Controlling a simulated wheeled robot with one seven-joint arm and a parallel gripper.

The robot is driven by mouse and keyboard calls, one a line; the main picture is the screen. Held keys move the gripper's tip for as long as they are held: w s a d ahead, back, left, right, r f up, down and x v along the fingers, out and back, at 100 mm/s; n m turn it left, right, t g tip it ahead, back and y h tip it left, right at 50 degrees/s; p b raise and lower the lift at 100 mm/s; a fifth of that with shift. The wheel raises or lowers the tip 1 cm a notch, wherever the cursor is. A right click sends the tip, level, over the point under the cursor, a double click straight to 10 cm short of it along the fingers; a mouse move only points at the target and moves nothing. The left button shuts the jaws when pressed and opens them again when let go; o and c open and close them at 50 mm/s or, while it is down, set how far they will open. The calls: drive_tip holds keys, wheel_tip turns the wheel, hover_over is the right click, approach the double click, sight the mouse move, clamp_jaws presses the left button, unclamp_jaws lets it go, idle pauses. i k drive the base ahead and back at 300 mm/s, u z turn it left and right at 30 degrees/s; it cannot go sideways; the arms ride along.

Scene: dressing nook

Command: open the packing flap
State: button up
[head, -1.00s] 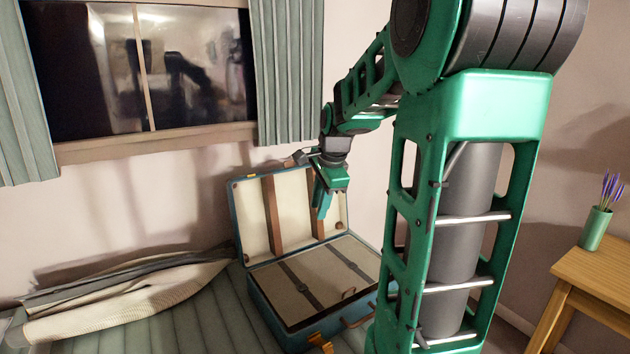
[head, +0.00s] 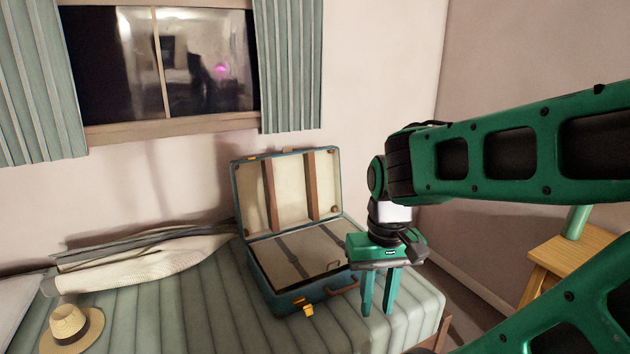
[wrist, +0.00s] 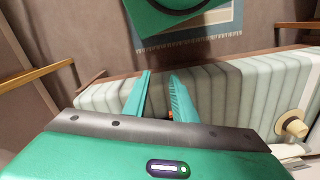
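The teal suitcase (head: 263,284) lies on the bench bed with its lid (head: 290,190) standing up at the back. The packing flap (head: 307,252) is a beige panel with dark straps, lying flat across the suitcase body. A small loop pull (head: 333,266) shows near its front right edge. My gripper (head: 378,311) hangs just right of the suitcase, fingers down, apart from the flap. In the wrist view its two fingers (wrist: 158,75) stand apart with nothing between them.
A straw hat (head: 72,326) and folded clothes (head: 130,272) lie left on the striped mattress (head: 190,310). A wooden side table (head: 575,255) stands at right. The wall and window (head: 160,65) are behind. The mattress front is clear.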

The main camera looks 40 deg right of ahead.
sight(289, 260)
drive_tip(key=k, duration=1)
drive_tip(key=z, duration=0.4)
drive_tip(key=i, duration=1.7)
drive_tip(key=z, duration=0.05)
